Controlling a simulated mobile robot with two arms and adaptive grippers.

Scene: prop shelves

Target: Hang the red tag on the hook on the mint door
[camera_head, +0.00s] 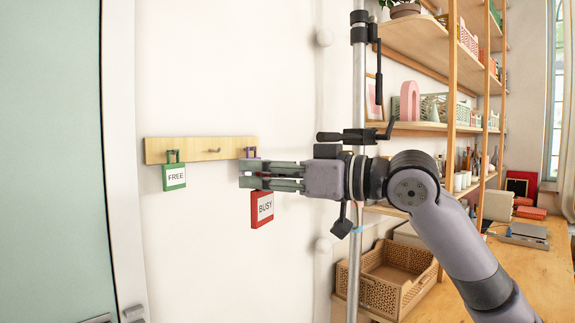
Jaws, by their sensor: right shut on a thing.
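The red tag (262,209), marked BUSY, hangs just below the fingers of my right gripper (243,175). The right gripper is shut on the tag's upper part, which the fingers hide. It is in front of the right end of a wooden hook board (190,151) on the white wall. Whether the tag touches the board or a peg cannot be told. The mint door (50,150) fills the left edge of the view. No hook shows on its visible part. My left gripper is not in view.
A green tag (174,177) marked FREE hangs on the board's left. A bare hook (212,150) is at its middle. A purple piece (250,152) shows behind my fingers. A metal pole (357,90), loaded shelves (420,45) and a woven crate (385,290) stand at the right.

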